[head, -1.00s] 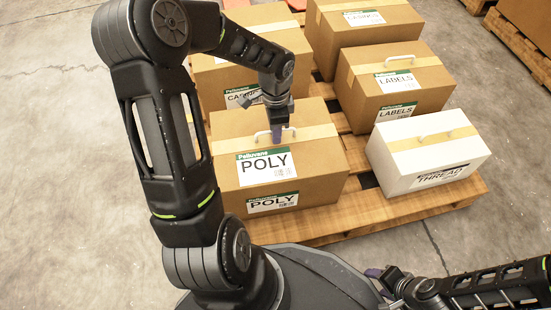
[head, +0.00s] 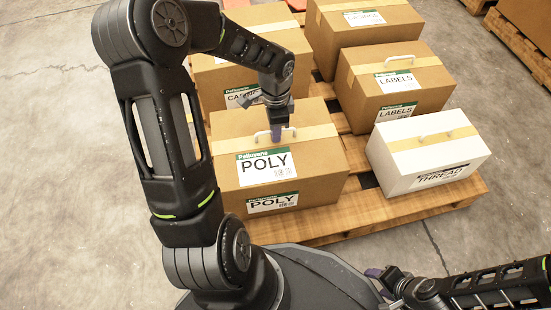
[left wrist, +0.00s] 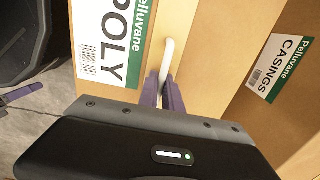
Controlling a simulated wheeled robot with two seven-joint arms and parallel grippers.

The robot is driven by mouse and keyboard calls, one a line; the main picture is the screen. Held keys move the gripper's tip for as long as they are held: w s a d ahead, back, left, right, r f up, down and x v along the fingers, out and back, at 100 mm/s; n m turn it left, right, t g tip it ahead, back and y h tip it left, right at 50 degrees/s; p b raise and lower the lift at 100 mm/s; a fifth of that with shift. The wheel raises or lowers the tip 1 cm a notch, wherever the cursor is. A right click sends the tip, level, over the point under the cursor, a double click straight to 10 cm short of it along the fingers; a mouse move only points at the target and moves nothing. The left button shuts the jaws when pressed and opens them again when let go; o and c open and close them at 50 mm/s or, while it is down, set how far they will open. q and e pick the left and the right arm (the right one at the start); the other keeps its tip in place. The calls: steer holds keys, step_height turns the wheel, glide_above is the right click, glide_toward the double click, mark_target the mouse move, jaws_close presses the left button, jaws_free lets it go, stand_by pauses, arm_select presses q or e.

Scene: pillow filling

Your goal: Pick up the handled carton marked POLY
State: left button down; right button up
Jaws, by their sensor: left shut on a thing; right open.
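The brown carton marked POLY (head: 322,177) sits on the front left of the wooden pallet, with a POLY label on its top and another on its front. A white handle (head: 263,134) stands on its top, over the tan tape strip. My left gripper (head: 277,134) points down and is shut on this handle. In the left wrist view the purple fingers (left wrist: 166,98) close around the white handle (left wrist: 168,58). The carton rests on the pallet. My right gripper (head: 380,275) is open and empty at the bottom, apart from the cartons.
The pallet (head: 400,217) also bears a white THREAD carton (head: 400,160) on the right, a LABELS carton (head: 425,82) behind it, and CASINGS cartons behind the POLY one (head: 212,85) and at the back (head: 330,35). The concrete floor at left is clear.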

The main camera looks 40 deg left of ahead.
arm_select(q)
steer(key=shift+w+r, duration=0.1)
steer(key=shift+r, duration=0.05)
stand_by(0.5)
step_height(320, 180, up, 10)
steer(key=p, duration=0.5)
stand_by(0.6)
